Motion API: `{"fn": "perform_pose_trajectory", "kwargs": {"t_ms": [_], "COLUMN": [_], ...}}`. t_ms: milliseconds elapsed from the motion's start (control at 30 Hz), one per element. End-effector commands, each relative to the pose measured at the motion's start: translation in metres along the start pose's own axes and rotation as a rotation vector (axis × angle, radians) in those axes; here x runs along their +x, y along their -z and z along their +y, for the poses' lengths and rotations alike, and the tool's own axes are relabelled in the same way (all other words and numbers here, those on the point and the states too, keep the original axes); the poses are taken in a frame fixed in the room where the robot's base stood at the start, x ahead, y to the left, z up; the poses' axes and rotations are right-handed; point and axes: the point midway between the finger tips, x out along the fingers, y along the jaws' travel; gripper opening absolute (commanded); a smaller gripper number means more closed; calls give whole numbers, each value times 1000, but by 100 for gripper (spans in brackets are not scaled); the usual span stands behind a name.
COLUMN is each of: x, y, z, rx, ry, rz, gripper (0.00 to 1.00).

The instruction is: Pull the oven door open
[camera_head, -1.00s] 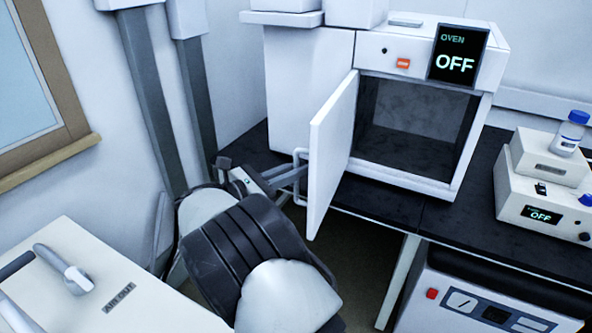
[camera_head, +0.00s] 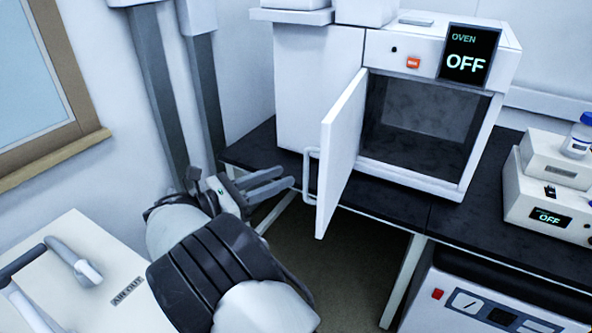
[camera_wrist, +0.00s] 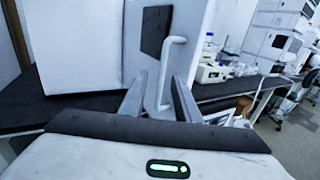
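The oven (camera_head: 492,50) stands on the bench with its display reading OFF. Its white door (camera_head: 340,155) is swung wide open, standing out from the front at the left side, and the dark chamber (camera_head: 415,130) shows. The door's handle (camera_head: 309,175) is a pale bar on the door's outer face. My gripper (camera_head: 286,178) is just left of the handle in the head view, its fingers pointing at it. In the wrist view my gripper (camera_wrist: 160,76) has its two fingers apart, with the handle (camera_wrist: 167,68) ahead between them, apparently not gripped.
A control box with an OFF display (camera_head: 548,216) and a blue-capped bottle (camera_head: 578,136) stand right of the oven. A white unit (camera_head: 478,295) is under the bench. A pale box labelled AIR OUT (camera_head: 95,260) is at lower left. Floor shows below the door.

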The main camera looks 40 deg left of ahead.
Motion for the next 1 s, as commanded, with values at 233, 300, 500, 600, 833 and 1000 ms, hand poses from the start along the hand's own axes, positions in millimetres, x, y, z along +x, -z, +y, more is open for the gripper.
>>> {"fn": "perform_pose_trajectory", "kwargs": {"t_ms": [233,300,500,600,833,1000], "x": [-60,-71,-90,-93,-94,-93], "y": [0,0,0,0,0,0], "z": [0,0,0,0,0,0], "rx": [0,1,-1,0,0,0], "ry": [-3,-2,1,1,1,1], "rz": [-1,-1,-1,0,0,0], "gripper": [30,30,30,30,30,30]}}
